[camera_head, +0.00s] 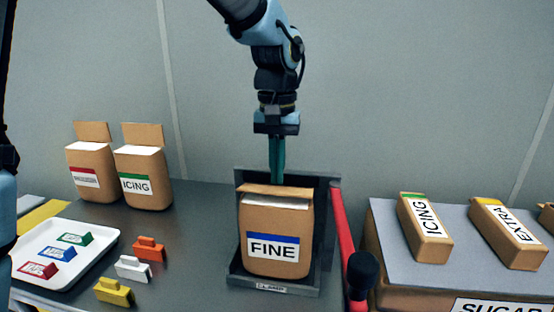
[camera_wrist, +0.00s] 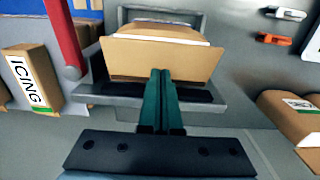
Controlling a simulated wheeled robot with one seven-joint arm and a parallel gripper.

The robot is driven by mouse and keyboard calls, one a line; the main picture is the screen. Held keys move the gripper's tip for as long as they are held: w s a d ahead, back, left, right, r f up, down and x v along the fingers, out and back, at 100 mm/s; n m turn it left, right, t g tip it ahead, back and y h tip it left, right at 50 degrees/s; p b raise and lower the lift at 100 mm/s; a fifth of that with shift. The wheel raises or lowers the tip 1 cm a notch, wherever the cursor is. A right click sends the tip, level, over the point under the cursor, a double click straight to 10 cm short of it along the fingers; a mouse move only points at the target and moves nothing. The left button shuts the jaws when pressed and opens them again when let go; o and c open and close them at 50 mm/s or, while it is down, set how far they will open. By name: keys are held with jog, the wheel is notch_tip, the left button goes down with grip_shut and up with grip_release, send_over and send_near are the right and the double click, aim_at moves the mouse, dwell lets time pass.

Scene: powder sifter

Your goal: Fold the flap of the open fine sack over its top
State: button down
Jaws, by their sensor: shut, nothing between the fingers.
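The fine sack (camera_head: 272,250) is a brown paper sack with a blue-striped FINE label, standing upright in a dark metal holder (camera_head: 327,200). Its flap (camera_head: 270,191) is tipped forward over part of the top in the head view, with a white strip below it. In the wrist view the flap (camera_wrist: 185,62) shows as a broad brown panel facing my gripper. My gripper (camera_head: 277,180) points down behind the sack, with its green fingers together and empty. In the wrist view the fingertips (camera_wrist: 161,74) lie in front of the flap; whether they touch it I cannot tell.
Two sacks with raised flaps, one labelled ICING (camera_head: 140,180), stand at the left. A white tray (camera_head: 90,228) and coloured clips (camera_head: 133,267) lie front left. A red lever (camera_head: 340,225) with a black knob stands right of the holder. Closed sacks (camera_head: 425,230) lie on a right-hand platform.

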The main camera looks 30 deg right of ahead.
aim_at(276, 187)
jog(key=shift+f+b, duration=0.5)
jog(key=shift+f, duration=0.4)
jog(key=shift+r, duration=0.15)
notch_tip(276, 187, up, 9)
jog(key=p, duration=0.8)
